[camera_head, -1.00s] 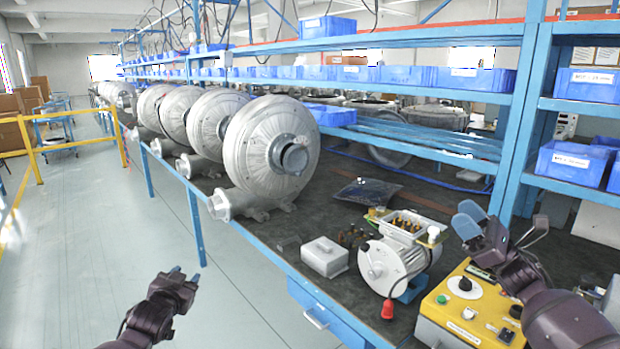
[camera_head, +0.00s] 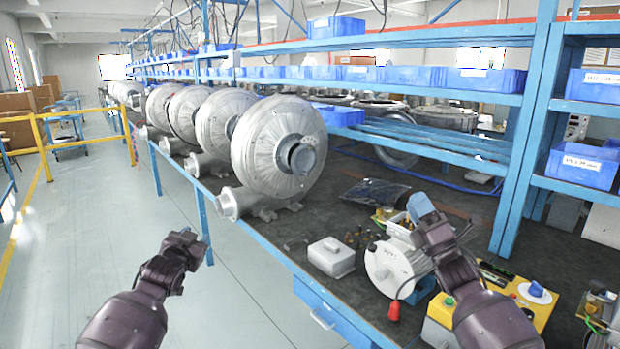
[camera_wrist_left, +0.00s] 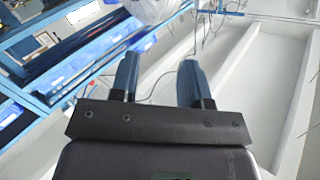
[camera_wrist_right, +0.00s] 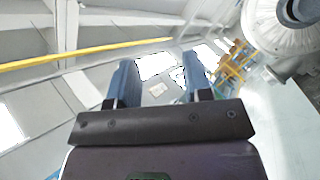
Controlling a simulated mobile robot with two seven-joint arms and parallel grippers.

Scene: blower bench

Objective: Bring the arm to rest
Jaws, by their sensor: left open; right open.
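My left gripper (camera_head: 194,250) is over the floor, left of the bench's front edge. In the left wrist view its two blue fingers (camera_wrist_left: 158,80) are apart with nothing between them. My right gripper (camera_head: 422,212) is raised over the bench, in front of the grey motor (camera_head: 388,268) and hiding part of it. In the right wrist view its fingers (camera_wrist_right: 158,82) are apart and empty. Both grippers touch nothing that I can see.
A row of silver blowers (camera_head: 277,148) lines the dark bench (camera_head: 340,205). A white box (camera_head: 331,257) and a yellow control box (camera_head: 530,305) stand near the motor. Blue shelving (camera_head: 525,120) rises behind. The grey floor (camera_head: 100,220) at left is clear.

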